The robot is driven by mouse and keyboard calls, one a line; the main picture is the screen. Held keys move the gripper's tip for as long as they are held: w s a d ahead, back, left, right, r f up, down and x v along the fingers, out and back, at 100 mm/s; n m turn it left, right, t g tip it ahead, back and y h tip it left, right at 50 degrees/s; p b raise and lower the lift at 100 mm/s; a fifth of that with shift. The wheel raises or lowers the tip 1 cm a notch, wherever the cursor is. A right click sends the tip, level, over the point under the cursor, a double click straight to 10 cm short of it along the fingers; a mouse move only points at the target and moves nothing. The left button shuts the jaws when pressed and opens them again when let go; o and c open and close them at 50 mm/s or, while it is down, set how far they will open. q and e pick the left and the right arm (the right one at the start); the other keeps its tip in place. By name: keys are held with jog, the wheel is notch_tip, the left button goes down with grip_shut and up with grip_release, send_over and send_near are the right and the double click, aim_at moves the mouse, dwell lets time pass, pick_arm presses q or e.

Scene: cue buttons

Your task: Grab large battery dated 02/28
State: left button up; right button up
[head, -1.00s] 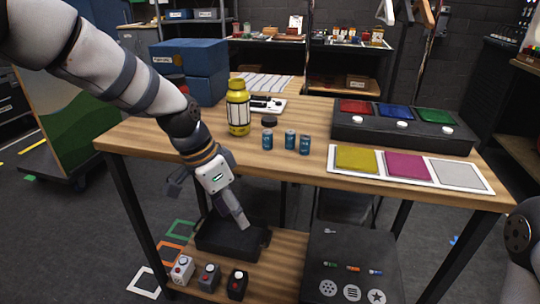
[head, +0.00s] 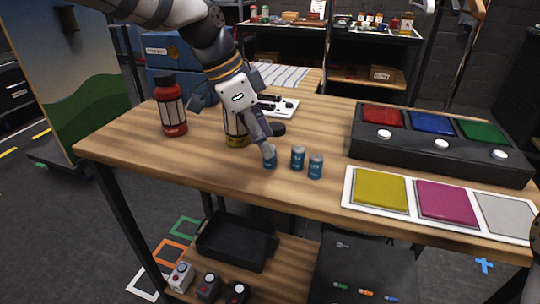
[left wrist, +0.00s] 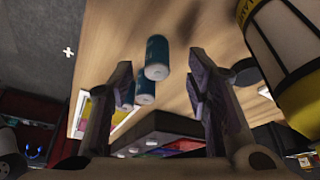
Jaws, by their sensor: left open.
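Three blue cylindrical batteries stand upright in a row on the wooden table: the left one (head: 270,158), the middle one (head: 297,158) and the right one (head: 315,167). Any dates on them are too small to read. My left gripper (head: 232,127) is open and empty, above the table beside the left battery, with one fingertip overlapping that battery's top in the picture. In the left wrist view, the nearest battery (left wrist: 157,58) shows between the open fingers (left wrist: 160,82), and two more (left wrist: 145,92) show beyond it. My right gripper is out of view.
A yellow bottle (head: 237,138) stands partly behind my left gripper, with a red bottle (head: 172,115) farther left. A black console (head: 440,150) and a panel of coloured pads (head: 445,215) fill the table's right. A black tray (head: 236,241) and several button boxes are on the lower shelf.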

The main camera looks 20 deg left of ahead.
pick_arm(q)
jog(key=x, duration=0.3)
jog(key=shift+s+d+f, duration=0.1)
jog(key=shift+d+f, duration=0.05)
jog(key=shift+d, duration=0.1)
grip_shut()
